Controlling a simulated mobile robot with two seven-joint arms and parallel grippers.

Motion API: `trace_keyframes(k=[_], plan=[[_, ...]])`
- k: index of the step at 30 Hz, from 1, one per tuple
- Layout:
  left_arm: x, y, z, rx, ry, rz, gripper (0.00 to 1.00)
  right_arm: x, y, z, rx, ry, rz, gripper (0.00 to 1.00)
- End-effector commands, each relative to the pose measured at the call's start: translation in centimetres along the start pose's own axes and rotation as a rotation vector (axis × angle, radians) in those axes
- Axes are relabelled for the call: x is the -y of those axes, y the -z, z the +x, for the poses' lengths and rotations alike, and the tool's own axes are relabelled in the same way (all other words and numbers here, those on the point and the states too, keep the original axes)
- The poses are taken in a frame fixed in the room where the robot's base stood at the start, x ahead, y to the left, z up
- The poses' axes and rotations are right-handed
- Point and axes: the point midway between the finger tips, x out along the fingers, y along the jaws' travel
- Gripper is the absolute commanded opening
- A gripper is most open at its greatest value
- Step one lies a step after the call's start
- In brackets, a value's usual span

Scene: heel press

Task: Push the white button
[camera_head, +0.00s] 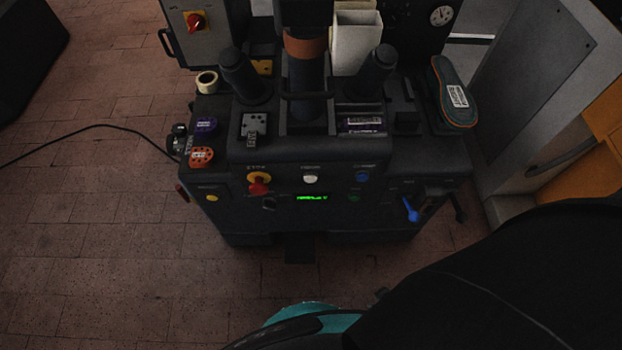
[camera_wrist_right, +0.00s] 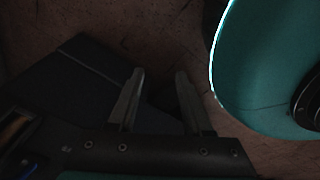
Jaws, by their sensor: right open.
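The white button (camera_head: 310,178) is a small round button on the dark front panel of the heel press (camera_head: 330,222), in the middle of the upper row, above a green lit display (camera_head: 312,198). Nothing covers it in the head view. My right gripper (camera_wrist_right: 160,74) shows in the right wrist view, its two grey fingers apart with nothing between them. It points at dark surfaces and the floor, and the button is not in that view. I cannot make out its fingers in the head view. My left gripper is in neither view.
A red and yellow knob (camera_head: 259,183) sits left of the button, and a blue button (camera_head: 362,177) to its right. A blue lever (camera_head: 410,209) sticks out lower right. A shoe insole (camera_head: 453,92) lies on the press's right side.

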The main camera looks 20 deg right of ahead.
Motion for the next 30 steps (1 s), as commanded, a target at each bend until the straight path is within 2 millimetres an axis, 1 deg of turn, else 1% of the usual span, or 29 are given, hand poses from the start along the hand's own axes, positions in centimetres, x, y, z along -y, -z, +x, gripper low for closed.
trace_keyframes(k=[2,15,30], plan=[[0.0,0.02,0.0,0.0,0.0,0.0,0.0,0.01,0.01,0.0,0.0,0.0,0.0,0.49],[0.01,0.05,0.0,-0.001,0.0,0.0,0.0,0.02,0.02,0.0,-0.001,0.0,0.0,0.0],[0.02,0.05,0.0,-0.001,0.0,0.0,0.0,0.02,0.02,0.0,-0.001,0.0,0.0,0.0]])
